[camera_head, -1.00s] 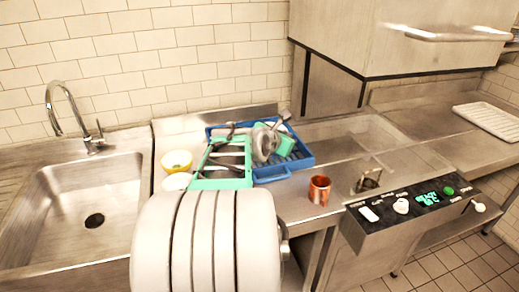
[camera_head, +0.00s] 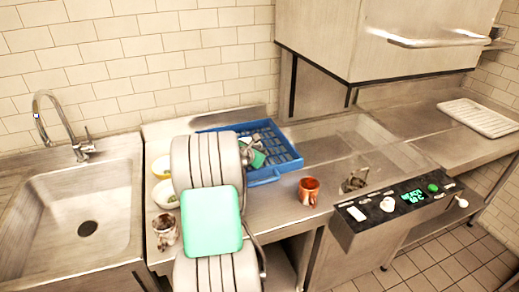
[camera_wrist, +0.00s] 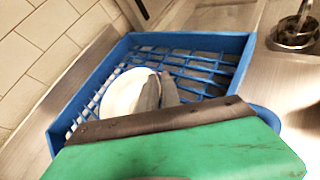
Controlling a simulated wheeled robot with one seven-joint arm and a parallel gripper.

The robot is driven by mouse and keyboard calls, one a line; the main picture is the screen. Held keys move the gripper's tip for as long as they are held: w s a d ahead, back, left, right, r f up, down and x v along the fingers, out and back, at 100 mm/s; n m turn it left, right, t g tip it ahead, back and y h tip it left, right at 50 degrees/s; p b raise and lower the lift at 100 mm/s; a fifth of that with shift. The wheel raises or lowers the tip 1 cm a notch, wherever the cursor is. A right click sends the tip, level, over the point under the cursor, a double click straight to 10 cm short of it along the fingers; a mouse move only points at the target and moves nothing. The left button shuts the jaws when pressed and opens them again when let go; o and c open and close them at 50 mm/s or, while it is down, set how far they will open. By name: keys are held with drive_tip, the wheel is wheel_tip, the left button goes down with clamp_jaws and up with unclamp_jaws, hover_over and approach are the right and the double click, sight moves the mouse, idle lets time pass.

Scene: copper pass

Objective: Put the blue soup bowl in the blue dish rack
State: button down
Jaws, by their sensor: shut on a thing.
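The blue dish rack (camera_head: 278,172) stands on the steel counter, partly hidden by my arm; in the wrist view its blue rim (camera_wrist: 190,38) and grid floor show. My gripper (camera_wrist: 163,88) reaches over the rack, its grey fingers shut at the edge of a round, whitish bowl-like piece (camera_wrist: 122,90). That piece appears within the rack's outline; I cannot tell whether it touches the grid. Only its pale surface shows, no blue, so I cannot confirm it is the blue soup bowl. In the head view my arm hides most of the gripper and the held piece.
Left of my arm are a yellow bowl (camera_head: 161,167), a pale bowl (camera_head: 164,194) and a stained cup (camera_head: 165,231). A copper mug (camera_head: 309,191) stands near the counter's front edge, right of the rack. The sink (camera_head: 82,215) is at left. A white ribbed tray (camera_head: 478,117) lies far right.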

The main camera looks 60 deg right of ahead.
drive_tip(key=shift+f, duration=0.15)
drive_tip(key=c, duration=1.5)
unclamp_jaws()
drive_tip(key=shift+c, duration=0.2)
drive_tip(key=shift+a+r, duration=0.15)
drive_tip(key=shift+r, duration=0.05)
drive_tip(key=b+v, duration=0.1)
drive_tip(key=v, duration=1)
drive_tip(key=shift+a+r, duration=0.2)
drive_tip(key=shift+a, duration=0.1)
